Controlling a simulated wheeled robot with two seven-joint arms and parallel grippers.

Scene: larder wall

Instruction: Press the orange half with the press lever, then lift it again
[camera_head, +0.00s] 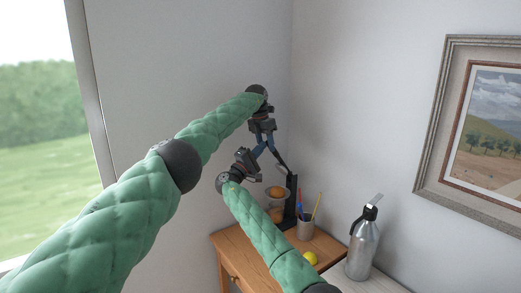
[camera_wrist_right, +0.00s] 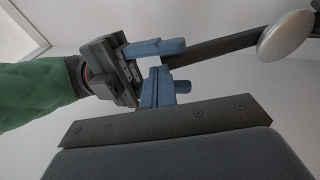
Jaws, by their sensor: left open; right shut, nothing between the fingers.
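The press has a dark upright post (camera_head: 292,198) at the back of the wooden cabinet. Its dark lever (camera_head: 281,160) is raised and slants up toward my grippers; the lever (camera_wrist_right: 225,43) and a silver disc (camera_wrist_right: 285,36) also show in the right wrist view. An orange half (camera_head: 277,192) shows on the press, over a small vessel (camera_head: 274,213) partly hidden by my right arm. My left gripper (camera_head: 268,146) is open and points down at the lever's upper end, which appears to lie at its blue fingers. My right gripper (camera_head: 258,152) is shut and empty, close beside the left one.
A grey cup with pencils (camera_head: 305,230) stands right of the press. The wooden cabinet (camera_head: 226,243) sits in the wall corner. A framed picture (camera_head: 428,165) hangs at the right.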

